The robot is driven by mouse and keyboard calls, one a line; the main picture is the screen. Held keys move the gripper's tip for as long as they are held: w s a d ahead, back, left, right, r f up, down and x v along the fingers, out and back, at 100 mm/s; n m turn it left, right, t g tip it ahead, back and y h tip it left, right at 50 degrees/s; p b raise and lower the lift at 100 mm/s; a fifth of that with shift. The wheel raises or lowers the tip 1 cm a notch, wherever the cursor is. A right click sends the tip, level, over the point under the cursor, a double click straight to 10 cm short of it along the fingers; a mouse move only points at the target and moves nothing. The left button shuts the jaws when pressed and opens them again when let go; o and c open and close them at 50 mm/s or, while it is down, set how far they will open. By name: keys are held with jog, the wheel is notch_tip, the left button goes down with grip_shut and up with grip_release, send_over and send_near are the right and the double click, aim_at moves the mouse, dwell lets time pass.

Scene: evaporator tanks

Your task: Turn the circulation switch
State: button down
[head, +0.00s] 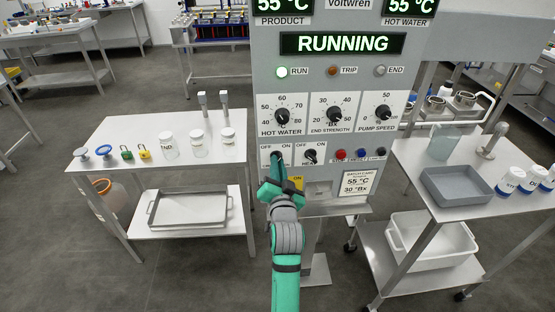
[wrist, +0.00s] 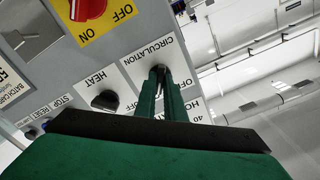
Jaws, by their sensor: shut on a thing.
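The circulation switch (wrist: 158,69) is a small black knob on a white plate marked CIRCULATION, upside down in the wrist view. My gripper (wrist: 165,80) is shut on this knob, one green finger on each side, and the fingers hide most of it. In the head view my gripper (head: 276,163) reaches up to the lower left of the grey panel (head: 262,95), over the left switch plate marked OFF and ON. The knob's exact pointing direction is hidden by the fingers.
The black heat switch (head: 310,156) sits just right of my gripper. A red switch (wrist: 87,8) on a yellow plate is below. The display (head: 343,43) reads RUNNING and the RUN lamp (head: 282,72) is lit. Side tables (head: 110,130) (head: 425,165) flank the panel.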

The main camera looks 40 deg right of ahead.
jog(key=shift+n, duration=1)
jog(key=shift+n, duration=1.1)
jog(key=shift+n, duration=1)
